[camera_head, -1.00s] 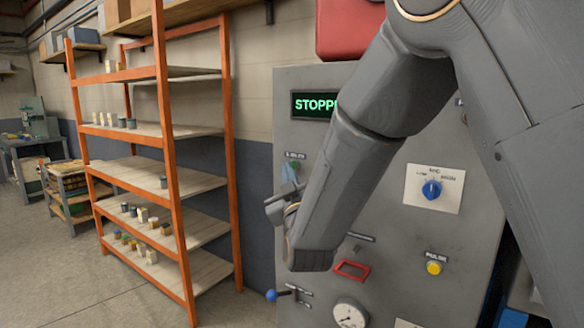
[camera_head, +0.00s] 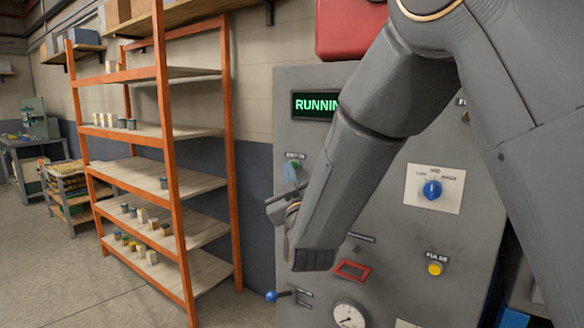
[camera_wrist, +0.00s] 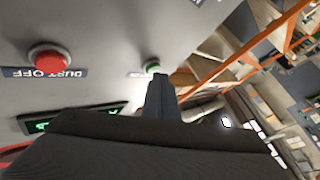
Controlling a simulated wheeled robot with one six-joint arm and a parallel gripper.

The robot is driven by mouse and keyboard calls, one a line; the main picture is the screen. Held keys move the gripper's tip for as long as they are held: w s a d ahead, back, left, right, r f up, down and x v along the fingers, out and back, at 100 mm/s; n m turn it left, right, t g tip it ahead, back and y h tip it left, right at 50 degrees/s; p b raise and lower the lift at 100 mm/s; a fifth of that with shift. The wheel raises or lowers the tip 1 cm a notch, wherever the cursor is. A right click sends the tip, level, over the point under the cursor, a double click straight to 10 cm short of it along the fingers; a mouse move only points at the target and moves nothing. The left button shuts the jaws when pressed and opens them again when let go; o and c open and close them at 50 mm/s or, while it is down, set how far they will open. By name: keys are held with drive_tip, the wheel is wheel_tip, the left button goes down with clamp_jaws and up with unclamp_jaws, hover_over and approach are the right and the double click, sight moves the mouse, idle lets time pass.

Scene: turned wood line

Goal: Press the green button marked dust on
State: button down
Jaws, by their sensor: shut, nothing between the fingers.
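The green button (camera_head: 296,163) is on the upper left of the grey control panel (camera_head: 393,237), under a small label, partly covered by my fingertips. In the wrist view the green button (camera_wrist: 152,67) shows just beyond the finger ends. My gripper (camera_head: 289,175) is shut and empty, its tips at the button; it also shows in the wrist view (camera_wrist: 158,78). I cannot tell whether the tips touch the button. The display (camera_head: 315,105) above reads "RUNNIN", its end hidden by my arm. A red button (camera_wrist: 48,57) marked DUST OFF shows upside down in the wrist view.
A blue selector knob (camera_head: 432,189), a yellow button (camera_head: 435,269), a red frame (camera_head: 352,270) and a gauge (camera_head: 349,315) are on the panel. A blue-knobbed lever (camera_head: 271,296) sticks out at lower left. An orange shelf rack (camera_head: 172,190) stands left of it.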

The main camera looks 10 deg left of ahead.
drive_tip(key=shift+s+a, duration=0.2)
drive_tip(key=shift+s, duration=0.35)
drive_tip(key=shift+s+a, duration=0.1)
drive_tip(key=shift+s, duration=0.05)
drive_tip(key=s, duration=0.1)
drive_tip(key=s+a, duration=0.1)
drive_tip(key=s, duration=0.2)
drive_tip(key=shift+s+a, duration=0.15)
drive_tip(key=shift+a, duration=0.25)
idle(0.3)
